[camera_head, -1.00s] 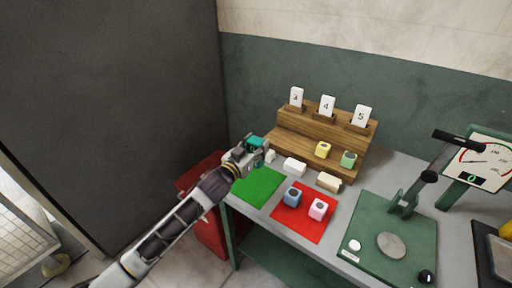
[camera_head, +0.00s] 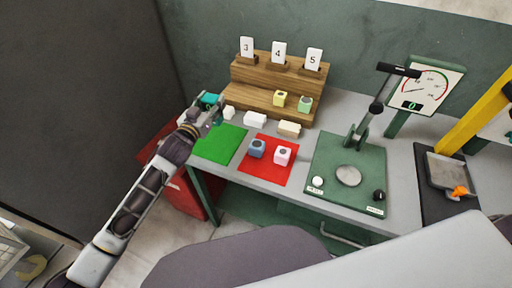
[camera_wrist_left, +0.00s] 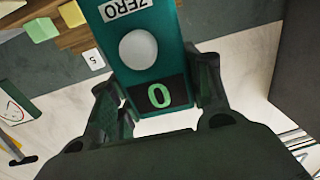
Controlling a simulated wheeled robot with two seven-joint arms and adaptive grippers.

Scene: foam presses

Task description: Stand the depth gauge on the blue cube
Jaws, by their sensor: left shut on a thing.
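The depth gauge (camera_head: 209,99) is a teal block held in my left gripper (camera_head: 207,106), above the back left of the bench. The left wrist view shows its face close up (camera_wrist_left: 176,45), with a white round button, a ZERO label and a green 0 on a dark display. The gripper's fingers (camera_wrist_left: 160,105) are on either side of it. The blue cube (camera_head: 257,149) sits on the red mat (camera_head: 264,177), with a dark round mark on top. The gripper is up and left of the cube, well apart from it. My right gripper is not in view.
A pink cube (camera_head: 283,155) stands just right of the blue one. A green mat (camera_head: 219,145) lies to the left, with several white and cream blocks behind. A wooden stepped rack (camera_head: 263,95) holds yellow and green cubes. A green press (camera_head: 347,190) stands right.

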